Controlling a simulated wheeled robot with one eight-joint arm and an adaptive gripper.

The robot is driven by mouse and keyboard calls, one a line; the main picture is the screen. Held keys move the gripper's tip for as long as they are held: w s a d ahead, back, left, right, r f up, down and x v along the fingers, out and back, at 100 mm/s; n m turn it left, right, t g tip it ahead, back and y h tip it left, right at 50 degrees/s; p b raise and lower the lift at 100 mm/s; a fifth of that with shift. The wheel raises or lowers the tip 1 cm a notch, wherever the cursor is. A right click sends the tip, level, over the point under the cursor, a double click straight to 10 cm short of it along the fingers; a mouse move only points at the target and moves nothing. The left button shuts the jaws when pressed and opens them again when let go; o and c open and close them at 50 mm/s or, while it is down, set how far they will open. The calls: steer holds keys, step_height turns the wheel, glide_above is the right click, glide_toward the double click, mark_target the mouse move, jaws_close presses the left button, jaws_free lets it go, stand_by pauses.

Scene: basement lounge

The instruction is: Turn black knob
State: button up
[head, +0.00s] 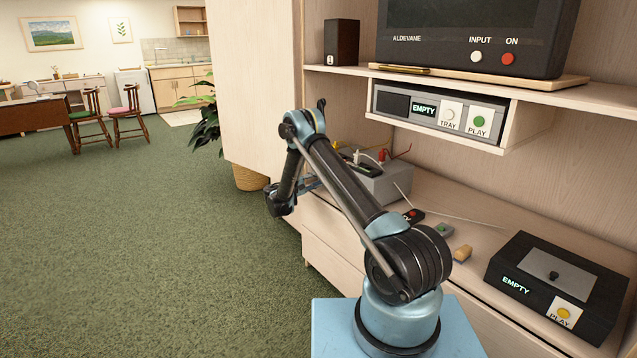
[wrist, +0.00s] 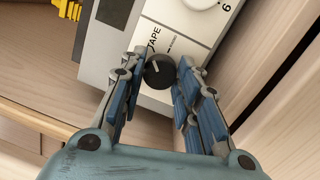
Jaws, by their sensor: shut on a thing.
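The black knob (wrist: 158,73) sits on a pale panel of a device, beside the label TAPE, in the wrist view. A light pointer line shows on its face. My gripper (wrist: 162,63) has its two blue-padded fingers on either side of the knob, closed on it. In the head view my arm hides the knob and most of the gripper. A grey box (head: 385,186) with wires and plugs stands behind the arm on the low cabinet; I cannot tell if it is the same device.
A white dial (wrist: 200,3) lies beyond the knob. A disc unit (head: 440,112) and television (head: 470,35) are above. Green carpet (head: 130,240) at left is clear.

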steer(key=shift+w+f, duration=0.1)
steer(key=o, duration=1.1)
steer(key=v, duration=1.2)
